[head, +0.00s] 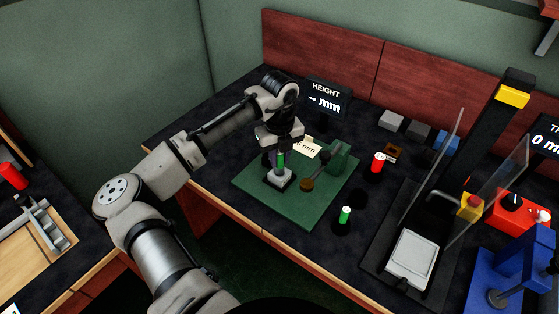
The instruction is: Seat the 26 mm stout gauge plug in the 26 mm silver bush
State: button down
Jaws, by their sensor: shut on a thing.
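My gripper (280,153) is at the end of the arm and points down over the green board. It is shut on an upright dark plug with a green band (281,160), which I take for the stout gauge plug. Directly below is a small pale block with a dark base (287,183); the silver bush seems to be here, but its bore is hidden. The plug's lower end meets the block in the picture. I cannot tell whether it is above the bore or inside it. No size marking on the plug is readable.
The green board (305,212) also carries a dark lever-like fitting (308,184) and a green block (339,158). A height display (325,98) stands behind, reading a dash. A red-topped cylinder (378,162) and a green-topped cylinder (345,215) stand to the right.

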jog(key=shift+f, duration=1.25)
jog(key=c, duration=1.2)
grip_release()
jog(key=shift+f, duration=0.1)
jog(key=shift+c, duration=0.2)
notch_tip(320, 180, up, 12)
jog(key=shift+r+b, duration=0.15)
jog(key=shift+b, duration=0.55)
